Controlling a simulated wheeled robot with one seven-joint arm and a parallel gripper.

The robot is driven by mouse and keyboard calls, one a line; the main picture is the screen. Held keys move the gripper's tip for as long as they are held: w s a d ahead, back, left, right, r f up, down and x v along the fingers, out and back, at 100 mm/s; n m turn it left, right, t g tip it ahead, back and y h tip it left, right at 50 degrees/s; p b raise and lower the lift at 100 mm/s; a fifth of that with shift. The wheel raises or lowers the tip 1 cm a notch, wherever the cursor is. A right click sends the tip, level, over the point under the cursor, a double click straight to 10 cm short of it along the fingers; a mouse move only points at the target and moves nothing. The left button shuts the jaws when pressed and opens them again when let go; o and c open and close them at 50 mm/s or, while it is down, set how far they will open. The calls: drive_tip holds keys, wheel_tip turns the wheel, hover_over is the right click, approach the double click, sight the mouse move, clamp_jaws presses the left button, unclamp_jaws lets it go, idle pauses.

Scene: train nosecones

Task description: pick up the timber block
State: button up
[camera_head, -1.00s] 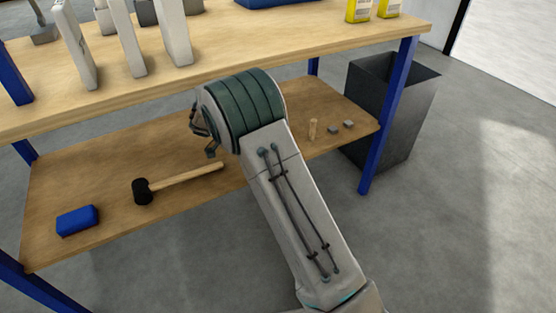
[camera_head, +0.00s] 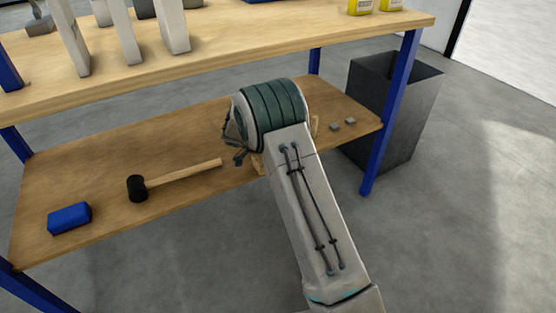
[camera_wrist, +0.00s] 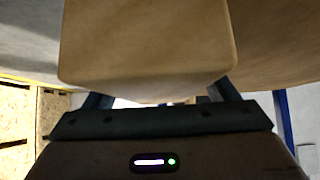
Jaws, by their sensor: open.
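The timber block (camera_wrist: 150,45) fills the upper middle of the wrist view as a large, plain tan shape with rounded corners, very close to the camera. In the head view a small light-wood piece (camera_head: 257,163), likely the same block, shows at the left edge of my arm on the lower shelf; the rest is hidden. My gripper (camera_wrist: 158,97) is open, with its dark fingers at either side of the block's near edge. I cannot tell whether they touch it. In the head view my forearm hides most of the gripper.
A dark bin (camera_head: 385,115) stands right, beyond a blue leg (camera_head: 390,115).

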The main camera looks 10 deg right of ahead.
drive_tip(key=shift+r, duration=0.1)
drive_tip(key=c, duration=1.2)
